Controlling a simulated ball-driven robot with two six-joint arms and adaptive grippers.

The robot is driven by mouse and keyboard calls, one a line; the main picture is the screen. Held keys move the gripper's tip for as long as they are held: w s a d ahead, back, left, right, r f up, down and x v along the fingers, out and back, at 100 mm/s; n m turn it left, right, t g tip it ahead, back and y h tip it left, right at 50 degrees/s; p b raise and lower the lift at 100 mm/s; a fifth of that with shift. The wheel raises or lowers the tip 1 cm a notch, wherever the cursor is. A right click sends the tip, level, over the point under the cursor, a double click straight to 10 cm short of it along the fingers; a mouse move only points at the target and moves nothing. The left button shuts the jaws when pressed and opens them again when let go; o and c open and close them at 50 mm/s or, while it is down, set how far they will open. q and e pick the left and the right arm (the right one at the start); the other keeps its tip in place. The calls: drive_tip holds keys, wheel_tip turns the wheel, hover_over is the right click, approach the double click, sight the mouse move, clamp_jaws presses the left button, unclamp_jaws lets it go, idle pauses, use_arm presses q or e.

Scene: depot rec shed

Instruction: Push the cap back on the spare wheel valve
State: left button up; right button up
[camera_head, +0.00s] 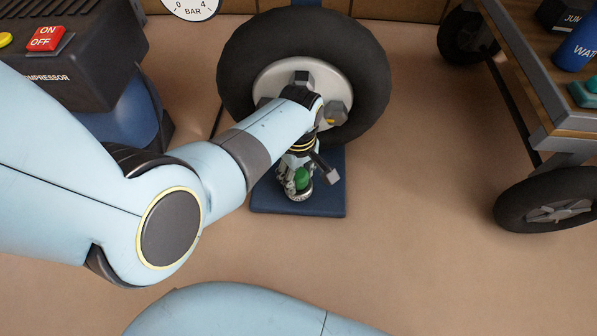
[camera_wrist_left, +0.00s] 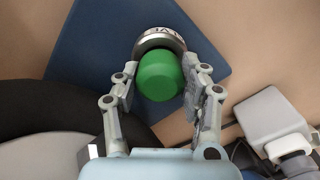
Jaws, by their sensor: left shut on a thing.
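The green cap (camera_head: 301,178) is low in front of the spare wheel (camera_head: 364,80). My left gripper (camera_head: 293,182) is shut on it, and the cap also shows between the two fingers in the left wrist view (camera_wrist_left: 160,76). Beyond the cap is a silver round piece with dark lettering (camera_wrist_left: 158,42), seemingly the valve, which also shows in the head view (camera_head: 300,195). The cap overlaps this piece, and I cannot tell whether it is seated on it. My right gripper is not in view.
A blue base plate (camera_head: 325,198) lies under the wheel. A black compressor (camera_head: 75,75) stands at the left. A wheeled cart (camera_head: 565,122) stands at the right. The brown floor between plate and cart is clear.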

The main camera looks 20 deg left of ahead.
use_arm(q)
drive_tip(key=o, duration=1.2)
drive_tip(key=shift+o, duration=0.2)
